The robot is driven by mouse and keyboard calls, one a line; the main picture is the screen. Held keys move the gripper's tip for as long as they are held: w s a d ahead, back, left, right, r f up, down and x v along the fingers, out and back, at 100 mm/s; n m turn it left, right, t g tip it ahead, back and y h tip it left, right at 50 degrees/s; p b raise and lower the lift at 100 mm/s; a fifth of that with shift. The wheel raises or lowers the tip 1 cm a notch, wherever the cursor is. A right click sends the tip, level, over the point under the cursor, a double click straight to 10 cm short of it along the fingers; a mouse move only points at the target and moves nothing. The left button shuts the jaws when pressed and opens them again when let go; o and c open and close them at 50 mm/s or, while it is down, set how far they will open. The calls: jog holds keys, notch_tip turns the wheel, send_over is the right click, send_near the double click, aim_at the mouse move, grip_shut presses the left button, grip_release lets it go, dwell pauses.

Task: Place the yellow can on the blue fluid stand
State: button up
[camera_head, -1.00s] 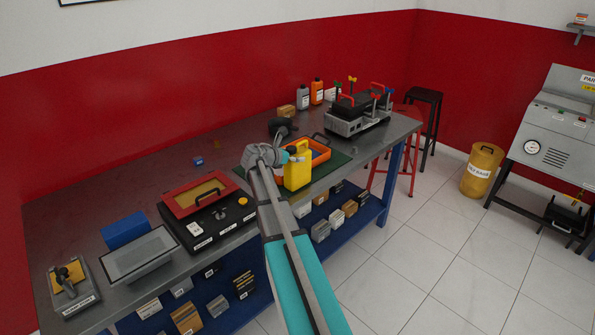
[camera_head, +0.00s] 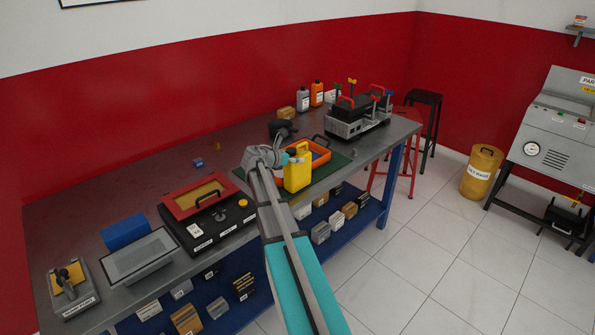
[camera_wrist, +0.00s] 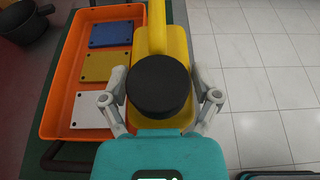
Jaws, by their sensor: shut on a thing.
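The yellow can (camera_head: 298,172) stands roughly upright in my gripper (camera_head: 284,157), at the front edge of the bench beside the orange tray. In the wrist view, my gripper (camera_wrist: 162,88) is shut with one finger on each side of the yellow can (camera_wrist: 179,52), around its black cap (camera_wrist: 158,86). The can's base is hidden, so I cannot tell whether it touches anything. A blue block-like thing (camera_head: 125,231) stands on the left part of the bench; I cannot tell whether it is the blue fluid stand.
An orange tray (camera_wrist: 57,68) with blue, yellow and white plates lies left of the can. The bench (camera_head: 110,196) also bears a red-lidded black case (camera_head: 207,217), a grey tray (camera_head: 141,258) and an engine model (camera_head: 357,117). Tiled floor (camera_wrist: 262,76) lies to the right.

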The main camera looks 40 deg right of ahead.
aim_at(293, 148)
jog(key=shift+r, duration=0.1)
dwell(0.4)
notch_tip(293, 148, up, 3)
jog(key=p, duration=0.3)
jog(key=s+a+r+p, duration=0.7)
jog(key=s+r+p, duration=0.2)
jog(key=s, duration=0.3)
jog(key=shift+r+p, duration=0.3)
jog(key=shift+p, duration=0.2)
dwell(1.2)
